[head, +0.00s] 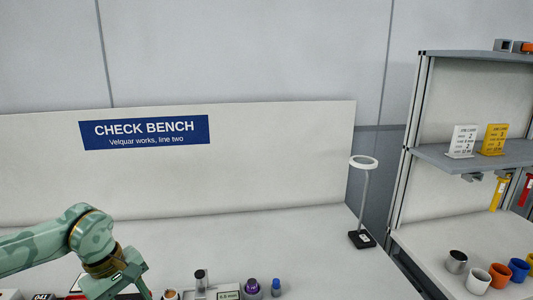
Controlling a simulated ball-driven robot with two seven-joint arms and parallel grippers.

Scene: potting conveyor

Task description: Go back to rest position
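My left arm, pale green, reaches in from the lower left of the head view. Its gripper (132,287) points down over the front part of the bench, at the bottom edge of the picture. The fingertips are at or below the edge, so I cannot tell whether it is open or shut, or whether it holds anything. A dark item lies partly hidden behind it. My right gripper is not in view.
The white check bench (310,255) carries several small items along the bottom edge, including a purple-topped jar (252,286) and a blue-topped bottle (276,287). A ring lamp (364,162) stands at its right. Cups including a white one (478,281) sit below a shelf (480,154).

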